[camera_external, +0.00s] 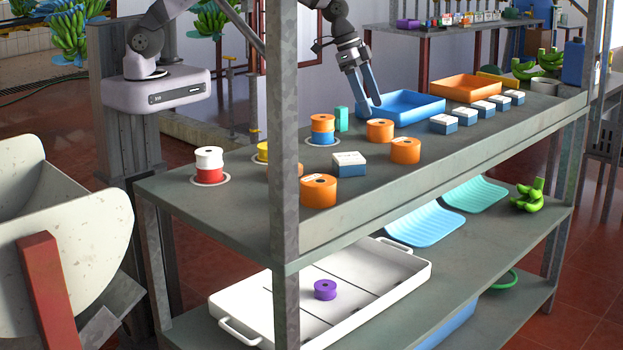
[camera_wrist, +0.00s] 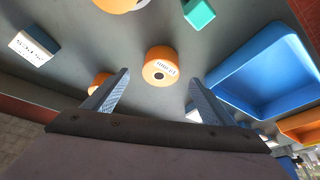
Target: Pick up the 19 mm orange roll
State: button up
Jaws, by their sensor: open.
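An orange roll (camera_external: 380,130) stands on the shelf's upper deck, near the blue tray. In the wrist view this roll (camera_wrist: 160,66) appears ahead, between my fingers; its white label is too small to read surely. Another orange roll (camera_external: 405,150) stands in front of it and is partly hidden by my left finger in the wrist view (camera_wrist: 99,82). A larger orange roll (camera_external: 318,190) stands nearer the front post, and an orange roll (camera_external: 323,122) tops a stack. My gripper (camera_external: 370,102) is open and empty, above the deck by the blue tray. Size marks are unclear.
The blue tray (camera_external: 405,107) lies beside my gripper, with an orange tray (camera_external: 468,87) beyond. A teal box (camera_external: 341,118) and a white-and-blue box (camera_external: 349,164) stand near the rolls. Several small boxes line the right edge. A metal post (camera_external: 283,120) hides part of the deck.

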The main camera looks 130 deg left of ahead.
aim_at(378, 122)
jog(key=shift+p+x, duration=1.65)
jog(key=shift+x, duration=1.15)
jog(key=shift+s+a, duration=0.1)
jog(key=c, duration=1.3)
